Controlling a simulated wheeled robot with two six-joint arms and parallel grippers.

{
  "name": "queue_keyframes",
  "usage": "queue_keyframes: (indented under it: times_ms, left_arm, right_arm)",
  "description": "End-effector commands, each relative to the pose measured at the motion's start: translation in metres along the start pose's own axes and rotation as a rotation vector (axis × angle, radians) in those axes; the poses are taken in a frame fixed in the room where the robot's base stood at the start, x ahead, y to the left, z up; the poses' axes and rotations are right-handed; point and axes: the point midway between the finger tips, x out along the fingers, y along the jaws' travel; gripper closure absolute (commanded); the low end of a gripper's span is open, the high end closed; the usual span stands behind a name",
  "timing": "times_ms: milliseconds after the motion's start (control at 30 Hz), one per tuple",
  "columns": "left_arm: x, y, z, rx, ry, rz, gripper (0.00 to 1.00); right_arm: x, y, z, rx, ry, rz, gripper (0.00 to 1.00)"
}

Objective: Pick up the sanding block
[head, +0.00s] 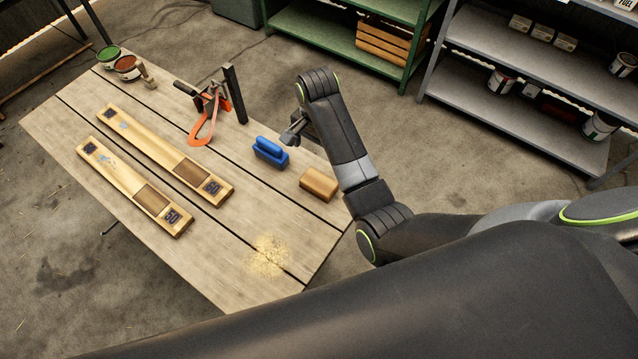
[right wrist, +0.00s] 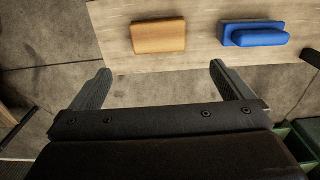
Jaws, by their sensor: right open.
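A blue block with a raised grip (head: 270,152) and a plain tan block (head: 319,184) lie near the right edge of the wooden table (head: 262,205). Either could be the sanding block; no label shows. My right gripper (head: 291,130) is just off the table's far right edge, near the blue block and apart from both. In the right wrist view my right gripper (right wrist: 160,78) is open and empty. There the tan block (right wrist: 158,36) lies ahead, roughly between the fingertip lines, and the blue block (right wrist: 254,34) lies ahead to the right. My left gripper is not in view.
Two long wooden pieces (head: 168,155) (head: 135,186) lie on the table. An orange-handled tool with a dark upright bar (head: 208,112) stands behind them. Paint cans (head: 126,67) are at the far left corner. Sawdust (head: 268,256) lies near the front. Shelves (head: 530,90) stand behind.

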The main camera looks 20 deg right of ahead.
Motion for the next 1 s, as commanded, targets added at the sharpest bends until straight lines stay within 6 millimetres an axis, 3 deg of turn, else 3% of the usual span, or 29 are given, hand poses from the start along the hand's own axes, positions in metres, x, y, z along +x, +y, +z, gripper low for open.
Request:
queue_keyframes:
  times_ms: [200, 400, 767, 1000]
  left_arm:
    - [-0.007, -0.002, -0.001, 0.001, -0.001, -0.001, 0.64]
    - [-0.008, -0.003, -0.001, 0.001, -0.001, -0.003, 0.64]
    - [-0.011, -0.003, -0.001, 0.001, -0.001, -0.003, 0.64]
    - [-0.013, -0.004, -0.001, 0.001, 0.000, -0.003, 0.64]
  right_arm:
    - [0.048, 0.002, 0.001, -0.001, -0.003, 0.005, 0.00]
    - [0.081, 0.001, 0.000, -0.002, -0.001, 0.003, 0.00]
    - [0.104, 0.002, -0.001, -0.002, 0.000, 0.002, 0.00]
    - [0.133, 0.003, -0.002, -0.003, -0.001, 0.001, 0.00]
